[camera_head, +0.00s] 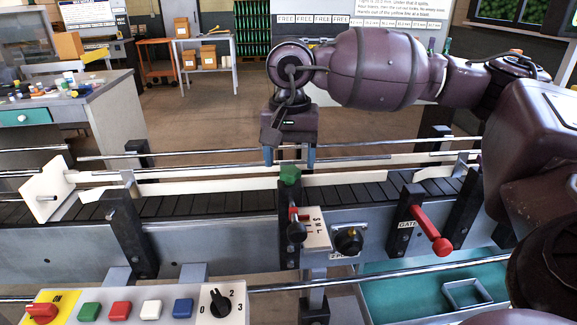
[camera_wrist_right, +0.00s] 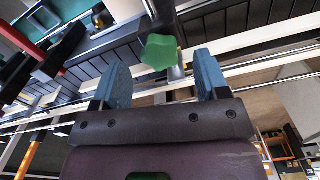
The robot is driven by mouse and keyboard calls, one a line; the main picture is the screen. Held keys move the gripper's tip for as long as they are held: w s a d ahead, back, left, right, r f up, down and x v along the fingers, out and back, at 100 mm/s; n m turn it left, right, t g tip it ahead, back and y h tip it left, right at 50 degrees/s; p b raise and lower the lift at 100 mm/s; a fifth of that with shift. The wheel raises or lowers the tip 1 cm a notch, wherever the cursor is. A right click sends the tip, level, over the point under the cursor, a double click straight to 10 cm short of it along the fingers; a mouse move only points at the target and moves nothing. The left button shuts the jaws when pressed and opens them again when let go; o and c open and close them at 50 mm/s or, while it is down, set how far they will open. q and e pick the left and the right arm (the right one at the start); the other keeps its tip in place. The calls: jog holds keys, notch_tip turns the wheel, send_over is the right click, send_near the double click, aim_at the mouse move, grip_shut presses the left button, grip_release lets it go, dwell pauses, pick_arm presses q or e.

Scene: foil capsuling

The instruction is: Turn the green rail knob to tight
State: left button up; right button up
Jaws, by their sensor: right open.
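The green rail knob (camera_head: 290,174) sits on top of a dark post at the conveyor's near rail, in the middle of the head view. My right gripper (camera_head: 290,157) hangs just above and behind it, pointing down, with blue fingers spread. In the right wrist view the lobed green knob (camera_wrist_right: 160,52) shows ahead of the open fingertips (camera_wrist_right: 163,72), roughly centred between them. No contact is visible, and nothing is between the fingers. My left gripper is not in view.
Below the knob are a red-marked lever (camera_head: 296,228), a scale plate marked S M L (camera_head: 317,229) and a black dial (camera_head: 348,241). A red gate handle (camera_head: 431,231) juts out to the right. Metal rails run along the dark slatted conveyor (camera_head: 220,204). A button panel (camera_head: 137,304) is in front.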

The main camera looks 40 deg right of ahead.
jog(key=shift+f, duration=1.1)
jog(key=shift+c, duration=0.3)
jog(key=c, duration=0.9)
jog(key=shift+o, duration=0.2)
